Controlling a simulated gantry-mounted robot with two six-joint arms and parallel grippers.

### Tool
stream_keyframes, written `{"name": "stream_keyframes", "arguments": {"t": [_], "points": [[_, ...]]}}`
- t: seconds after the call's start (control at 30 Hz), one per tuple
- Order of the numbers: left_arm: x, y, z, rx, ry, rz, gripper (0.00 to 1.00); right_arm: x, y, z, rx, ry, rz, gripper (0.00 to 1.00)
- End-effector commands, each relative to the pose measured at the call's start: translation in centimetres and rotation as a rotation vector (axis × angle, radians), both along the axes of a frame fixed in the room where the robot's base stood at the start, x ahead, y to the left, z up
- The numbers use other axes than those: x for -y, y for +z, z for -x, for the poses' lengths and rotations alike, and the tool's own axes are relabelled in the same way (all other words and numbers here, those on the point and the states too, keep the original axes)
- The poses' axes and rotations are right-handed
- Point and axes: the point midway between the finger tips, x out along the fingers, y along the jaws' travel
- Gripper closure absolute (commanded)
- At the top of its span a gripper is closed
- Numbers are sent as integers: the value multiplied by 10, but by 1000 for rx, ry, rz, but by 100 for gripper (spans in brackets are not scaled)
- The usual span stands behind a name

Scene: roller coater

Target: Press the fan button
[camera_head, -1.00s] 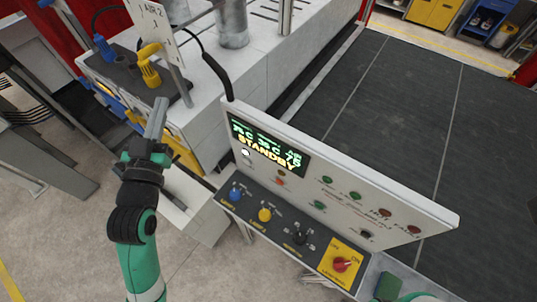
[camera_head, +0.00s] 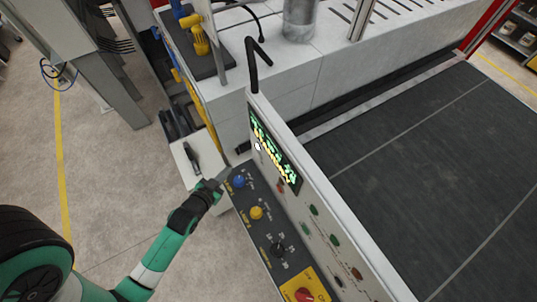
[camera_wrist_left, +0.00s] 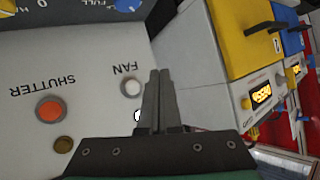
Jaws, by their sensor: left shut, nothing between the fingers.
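The fan button is a round white button (camera_wrist_left: 131,87) below the upside-down FAN label in the left wrist view. A gap to the panel is hard to judge. In the head view the left gripper (camera_head: 227,173) is beside the blue knob, at the panel's far left end. My right gripper is not in view.
An orange SHUTTER button (camera_wrist_left: 49,109) sits beside the fan button. A blue knob (camera_head: 239,181), a yellow knob (camera_head: 256,213) and a red switch (camera_head: 304,295) line the sloped panel. A bent black rod (camera_head: 254,66) rises behind the panel. Open floor lies left.

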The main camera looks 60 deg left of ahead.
Motion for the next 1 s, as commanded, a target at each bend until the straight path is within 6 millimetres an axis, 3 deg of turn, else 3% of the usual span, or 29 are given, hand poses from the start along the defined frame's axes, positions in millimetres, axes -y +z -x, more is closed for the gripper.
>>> {"name": "stream_keyframes", "arguments": {"t": [0.37,0.6,1.0], "points": [[0,-1,-6,3,-5,-1,100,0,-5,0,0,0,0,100],[3,-4,-34,6,-7,-3,100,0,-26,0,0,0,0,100],[5,0,-84,2,-4,-1,100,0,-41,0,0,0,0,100]]}}
